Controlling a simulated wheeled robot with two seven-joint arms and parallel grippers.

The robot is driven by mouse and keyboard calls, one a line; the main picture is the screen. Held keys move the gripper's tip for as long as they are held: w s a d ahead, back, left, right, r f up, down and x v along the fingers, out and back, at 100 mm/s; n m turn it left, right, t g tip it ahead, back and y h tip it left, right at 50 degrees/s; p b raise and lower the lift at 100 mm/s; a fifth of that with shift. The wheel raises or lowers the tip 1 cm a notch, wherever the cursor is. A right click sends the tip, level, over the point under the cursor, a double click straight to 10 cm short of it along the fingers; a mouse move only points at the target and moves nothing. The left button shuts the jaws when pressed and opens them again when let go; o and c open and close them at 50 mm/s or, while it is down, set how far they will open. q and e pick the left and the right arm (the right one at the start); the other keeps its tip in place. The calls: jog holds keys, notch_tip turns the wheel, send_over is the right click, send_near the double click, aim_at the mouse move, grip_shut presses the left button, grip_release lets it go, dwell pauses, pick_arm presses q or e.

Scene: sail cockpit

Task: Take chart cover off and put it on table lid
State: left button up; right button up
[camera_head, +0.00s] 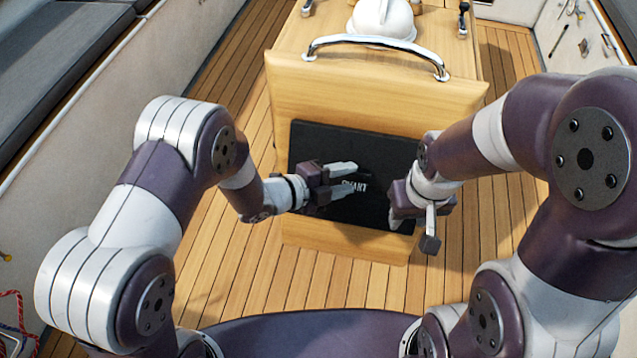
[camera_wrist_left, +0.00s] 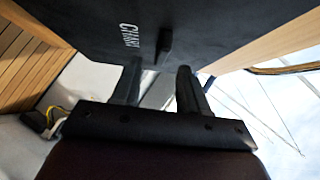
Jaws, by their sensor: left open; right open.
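The chart cover (camera_head: 310,140) is a black flat panel with white lettering on the sloping front of a wooden table (camera_head: 370,95). It is in place there. In the left wrist view the cover (camera_wrist_left: 210,25) fills the top, with a small dark handle (camera_wrist_left: 165,45) beside the lettering. My left gripper (camera_head: 350,181) is open in front of the cover; its fingertips (camera_wrist_left: 158,70) lie just short of the handle, with nothing between them. My right gripper (camera_head: 414,226) is open and empty at the cover's lower right, fingers pointing down. The arms hide parts of the cover. Which part is the lid is unclear.
A chrome grab rail (camera_head: 375,42) arches over the table's upper front edge, with a white dome (camera_head: 382,18) behind it. The plank deck (camera_head: 235,120) is clear on both sides. A bench (camera_head: 60,60) runs along the left, and a white wall (camera_head: 560,40) stands right.

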aim_at(359, 176)
pick_arm(q)
jog(key=shift+x, duration=1.55)
grip_shut()
jog(key=s+a+r+p, duration=0.1)
jog(key=s+r+p, duration=0.2)
jog(key=s, duration=0.2)
jog(key=shift+a+r, duration=0.15)
jog(key=shift+a, duration=0.1)
jog(key=shift+s, duration=0.1)
